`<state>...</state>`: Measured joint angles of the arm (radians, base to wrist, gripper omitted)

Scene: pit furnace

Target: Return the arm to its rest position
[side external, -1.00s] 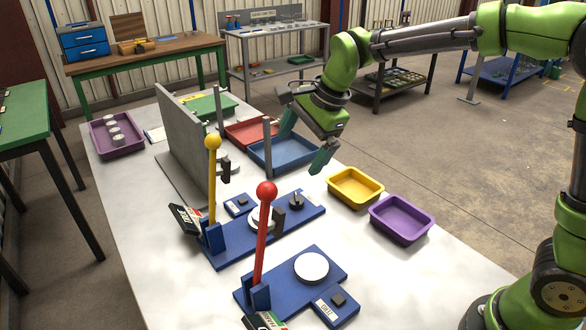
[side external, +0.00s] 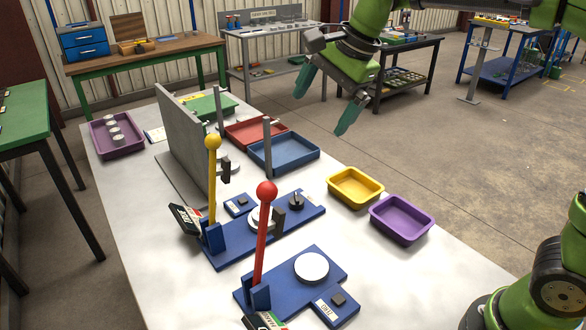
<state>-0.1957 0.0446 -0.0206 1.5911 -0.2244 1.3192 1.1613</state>
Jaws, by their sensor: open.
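My gripper (side external: 325,105) is open and empty in the side external view. Its two teal fingers are spread apart and point down and to the left. It hangs in the air above the far right edge of the white table (side external: 160,245), higher than the trays. My green arm reaches in from the upper right, and part of it is cut off by the top edge of the picture.
A red-knobbed lever (side external: 263,230) and a yellow-knobbed lever (side external: 212,180) stand upright on blue bases. A grey upright panel (side external: 186,145) stands behind them. Blue (side external: 316,153), red (side external: 232,136), yellow (side external: 378,187) and purple (side external: 428,221) trays look empty. A left purple tray (side external: 95,140) holds several pale discs.

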